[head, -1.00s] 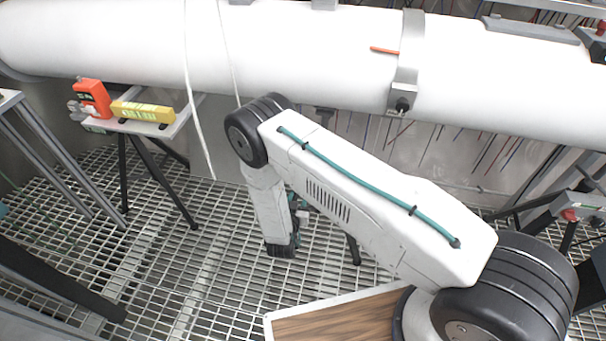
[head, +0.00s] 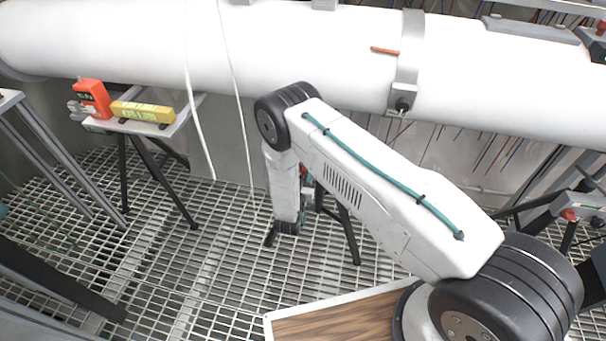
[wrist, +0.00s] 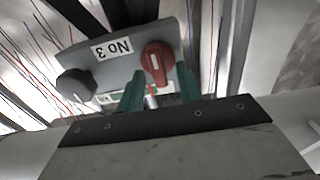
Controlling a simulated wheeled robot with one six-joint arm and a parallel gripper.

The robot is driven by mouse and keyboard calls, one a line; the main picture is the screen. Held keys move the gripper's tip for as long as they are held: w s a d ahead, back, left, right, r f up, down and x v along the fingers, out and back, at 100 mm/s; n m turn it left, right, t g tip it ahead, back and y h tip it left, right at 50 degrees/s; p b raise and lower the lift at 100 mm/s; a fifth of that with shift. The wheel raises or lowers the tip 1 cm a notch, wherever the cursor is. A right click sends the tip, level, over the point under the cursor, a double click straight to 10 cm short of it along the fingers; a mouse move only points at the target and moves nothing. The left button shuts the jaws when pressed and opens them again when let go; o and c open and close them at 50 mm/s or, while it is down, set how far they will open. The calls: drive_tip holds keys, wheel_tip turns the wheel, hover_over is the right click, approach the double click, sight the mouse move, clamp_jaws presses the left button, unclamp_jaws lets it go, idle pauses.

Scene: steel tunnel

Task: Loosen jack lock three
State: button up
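In the wrist view a grey jack panel (wrist: 118,62) carries an upside-down label reading "No 3" (wrist: 114,49). A red knob (wrist: 157,62) with a pale mark sits at its right, and a dark round knob (wrist: 76,85) at its left. The two green fingers of my gripper (wrist: 161,84) are apart, with their tips just below the red knob in the picture. I see nothing held between them, and I cannot tell whether they touch the knob. In the head view my arm hides the gripper and most of this jack; a dark leg (head: 346,228) shows beside it.
A long white pipe (head: 300,45) with a grey clamp band (head: 409,48) crosses above my arm. A small table (head: 176,126) at the left holds an orange device (head: 93,98) and a yellow level (head: 142,112). Another jack (head: 578,205) stands at the right. The grating floor (head: 160,270) is open.

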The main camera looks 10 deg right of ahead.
clamp_jaws()
drive_tip(key=shift+n, duration=0.3)
drive_tip(key=n, duration=0.7)
drive_tip(key=a+n, duration=0.1)
drive_tip(key=n, duration=0.2)
drive_tip(key=shift+w+f+n, duration=0.2)
drive_tip(key=shift+f+n, duration=0.1)
drive_tip(key=shift+n, duration=0.1)
drive_tip(key=shift+f+n, duration=0.15)
drive_tip(key=shift+n, duration=1.75)
